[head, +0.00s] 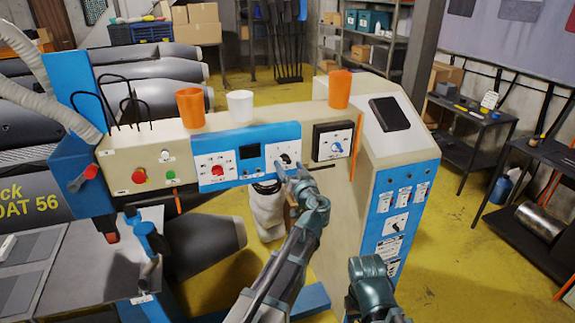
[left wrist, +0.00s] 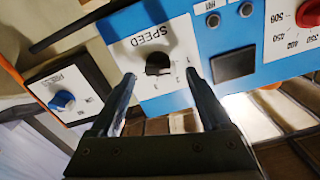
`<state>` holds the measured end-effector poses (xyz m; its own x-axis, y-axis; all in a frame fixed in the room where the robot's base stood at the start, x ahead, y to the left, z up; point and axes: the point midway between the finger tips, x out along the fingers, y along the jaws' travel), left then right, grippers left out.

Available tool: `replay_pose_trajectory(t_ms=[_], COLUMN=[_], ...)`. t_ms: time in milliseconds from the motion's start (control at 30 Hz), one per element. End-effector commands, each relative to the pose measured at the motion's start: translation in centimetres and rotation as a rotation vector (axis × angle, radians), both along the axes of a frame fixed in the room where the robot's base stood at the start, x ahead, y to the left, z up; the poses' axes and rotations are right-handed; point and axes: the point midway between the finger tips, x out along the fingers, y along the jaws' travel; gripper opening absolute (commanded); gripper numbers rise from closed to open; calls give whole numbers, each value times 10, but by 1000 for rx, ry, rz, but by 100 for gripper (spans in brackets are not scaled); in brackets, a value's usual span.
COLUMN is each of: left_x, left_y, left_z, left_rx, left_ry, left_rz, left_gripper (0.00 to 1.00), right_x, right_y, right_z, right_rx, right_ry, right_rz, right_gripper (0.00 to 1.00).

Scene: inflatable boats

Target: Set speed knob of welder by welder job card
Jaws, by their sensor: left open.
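The welder's blue control panel (head: 225,171) is on the long beige housing (head: 135,155). Its black speed knob (left wrist: 158,65) sits on a white plate labelled SPEED, which appears upside down in the left wrist view. In the head view, the speed knob (head: 286,159) is at the panel's right end. My left gripper (head: 287,168) is open in front of it. In the left wrist view, the left gripper (left wrist: 160,76) has its fingertips on either side of the knob, with gaps; contact is not visible. I cannot read the knob's setting. No job card is identifiable.
A red knob (head: 218,171) and a blue PRESS knob (head: 337,148) flank the speed knob. Orange cups (head: 190,107) (head: 339,89) and a white cup (head: 240,106) stand on the housing. A dark tablet-like slab (head: 390,113) lies on the cabinet at right.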

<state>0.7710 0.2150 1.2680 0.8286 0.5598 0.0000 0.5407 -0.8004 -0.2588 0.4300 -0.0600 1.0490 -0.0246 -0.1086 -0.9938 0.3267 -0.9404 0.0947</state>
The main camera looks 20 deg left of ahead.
Motion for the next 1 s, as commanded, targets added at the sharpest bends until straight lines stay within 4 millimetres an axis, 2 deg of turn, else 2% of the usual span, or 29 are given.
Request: replay_pose_trajectory(t_ms=[33,200,533,567,1000], left_x=[7,15,16,16,16], left_y=[3,10,11,11,11], left_z=[0,0,0,0,0], left_rx=[0,0,0,0,0], left_ry=[0,0,0,0,0], left_rz=[1,1,0,0,0], left_gripper=[81,81,81,77,0], right_x=[0,0,0,0,0], right_y=[0,0,0,0,0], right_z=[0,0,0,0,0], right_rx=[0,0,0,0,0], right_ry=[0,0,0,0,0], right_rz=[0,0,0,0,0], right_gripper=[50,50,50,50,50])
